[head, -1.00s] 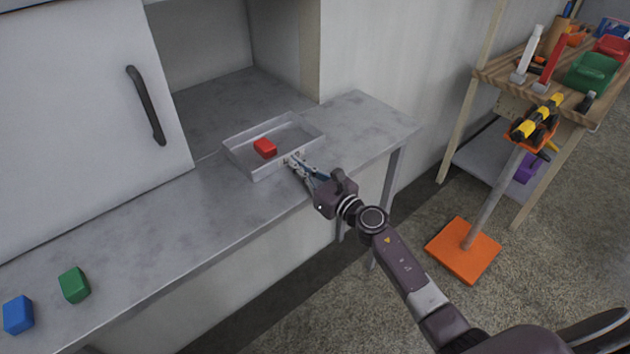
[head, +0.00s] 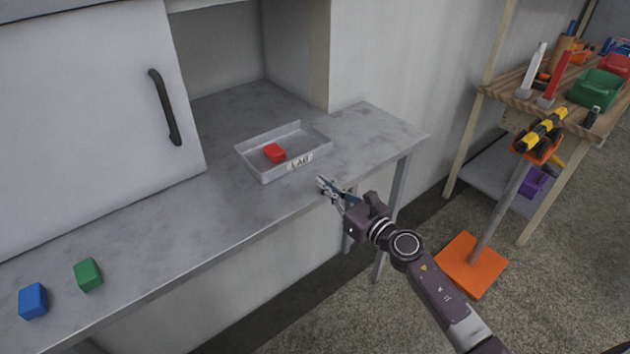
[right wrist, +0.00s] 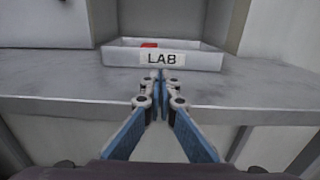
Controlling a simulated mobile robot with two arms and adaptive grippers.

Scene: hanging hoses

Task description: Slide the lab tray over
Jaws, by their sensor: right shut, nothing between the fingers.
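The lab tray (head: 262,174) is a shallow grey tray with a white label on its front wall, standing on the grey counter. A red block (head: 275,153) lies inside it. In the right wrist view the tray (right wrist: 202,62) shows its "LAB" label straight ahead, with the top of the red block (right wrist: 149,45) behind the wall. My right gripper (head: 321,183) is shut and empty, in front of the tray near the counter's front edge and apart from it. Its closed fingers also show in the right wrist view (right wrist: 161,76). My left gripper is not in view.
A green block (head: 88,275) and a blue block (head: 33,301) lie on the counter (head: 190,215) at the left. A cabinet door with a dark handle (head: 164,107) stands behind. A wooden shelf with tools (head: 500,85) and an orange-based stand (head: 470,265) are at the right.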

